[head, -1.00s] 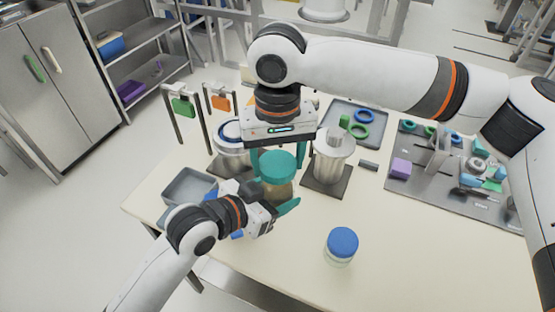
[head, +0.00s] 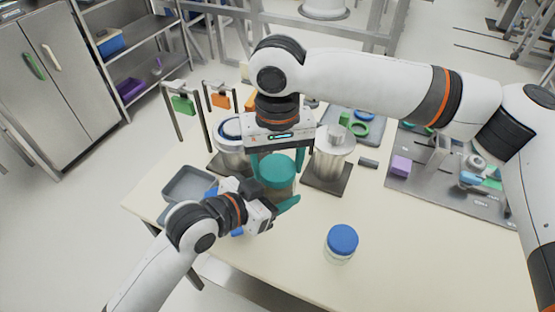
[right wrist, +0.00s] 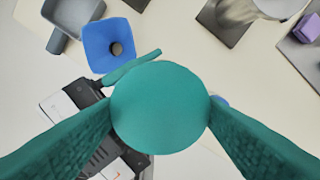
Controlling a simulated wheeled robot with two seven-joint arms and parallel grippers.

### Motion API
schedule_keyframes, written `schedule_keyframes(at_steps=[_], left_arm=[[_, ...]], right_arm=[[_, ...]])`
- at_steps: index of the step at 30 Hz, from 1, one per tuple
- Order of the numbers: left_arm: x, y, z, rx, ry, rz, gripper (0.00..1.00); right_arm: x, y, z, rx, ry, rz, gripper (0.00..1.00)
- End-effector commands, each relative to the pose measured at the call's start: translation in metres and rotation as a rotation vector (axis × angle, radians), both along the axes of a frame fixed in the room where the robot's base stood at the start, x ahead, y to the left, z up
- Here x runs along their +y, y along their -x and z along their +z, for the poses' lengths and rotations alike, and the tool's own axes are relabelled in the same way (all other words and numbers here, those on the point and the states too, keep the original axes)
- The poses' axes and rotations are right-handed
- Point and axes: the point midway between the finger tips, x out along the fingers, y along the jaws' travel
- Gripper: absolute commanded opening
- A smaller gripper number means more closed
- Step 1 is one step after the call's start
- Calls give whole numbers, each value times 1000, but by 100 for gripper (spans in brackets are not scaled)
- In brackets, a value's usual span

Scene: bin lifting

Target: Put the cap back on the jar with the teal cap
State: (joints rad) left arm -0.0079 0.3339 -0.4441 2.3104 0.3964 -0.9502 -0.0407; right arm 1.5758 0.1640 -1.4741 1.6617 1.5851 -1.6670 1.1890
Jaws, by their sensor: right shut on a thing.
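The teal cap (head: 277,168) is between the fingers of my right gripper (head: 279,160), which is shut on it from above. In the right wrist view the cap (right wrist: 160,108) shows as a flat teal disc between both fingers. The jar (head: 281,191) is directly below the cap, mostly hidden by it and by my left gripper. I cannot tell whether the cap sits fully on its rim. My left gripper (head: 275,203) reaches in from the left, with one teal finger along the jar's near side. It appears shut on the jar; its other finger is hidden.
A jar with a blue cap (head: 342,240) stands at the front right. A metal canister (head: 331,158) and a blue-rimmed container (head: 232,146) stand behind. Grey trays (head: 187,184) are at the left. A grey board (head: 440,190) with small parts is at the right.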

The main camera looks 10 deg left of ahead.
Motion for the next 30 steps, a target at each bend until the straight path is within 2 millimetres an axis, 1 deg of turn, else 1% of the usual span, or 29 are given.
schedule_keyframes(at_steps=[19,20,21,23,24,30], left_arm=[[0,0,1,-2,2,0,17],[0,0,1,-2,2,0,17],[0,0,1,-2,2,0,17],[0,0,1,-3,1,0,17],[-1,0,1,-3,2,-1,17],[-2,1,2,-3,4,-4,17]], right_arm=[[0,0,-13,1,0,0,41],[0,0,-12,0,0,0,67],[0,0,-12,0,0,0,73],[0,0,-12,0,-1,1,83],[1,1,-12,1,-2,1,87],[3,2,-12,2,-7,5,87]])
